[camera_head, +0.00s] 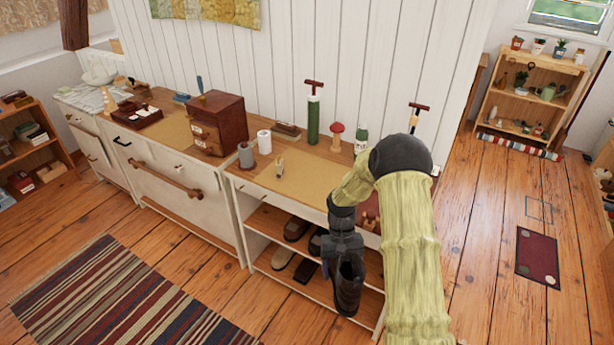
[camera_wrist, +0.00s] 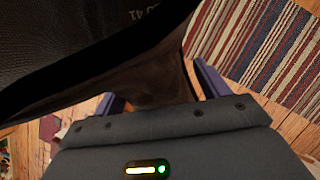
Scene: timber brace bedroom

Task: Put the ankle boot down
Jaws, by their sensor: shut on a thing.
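The ankle boot (camera_head: 348,284) is dark and hangs from my gripper (camera_head: 343,248) in the head view, in front of the right end of the shoe cabinet (camera_head: 264,214). In the wrist view the boot (camera_wrist: 150,75) fills the upper left, very close to the camera, with its dark opening and some lettering showing. The gripper's two purple fingers (camera_wrist: 160,90) show on either side of a brown part of the boot, and the gripper is shut on it. The boot's lower end appears clear of the floor, but its exact height cannot be told.
Several shoes (camera_head: 296,229) stand on the cabinet's open shelves. The cabinet top holds a green pump (camera_head: 313,118), a red mushroom (camera_head: 336,137) and a white roll (camera_head: 264,141). A striped rug (camera_head: 110,300) lies at left. A dark red mat (camera_head: 537,257) lies on open floor at right.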

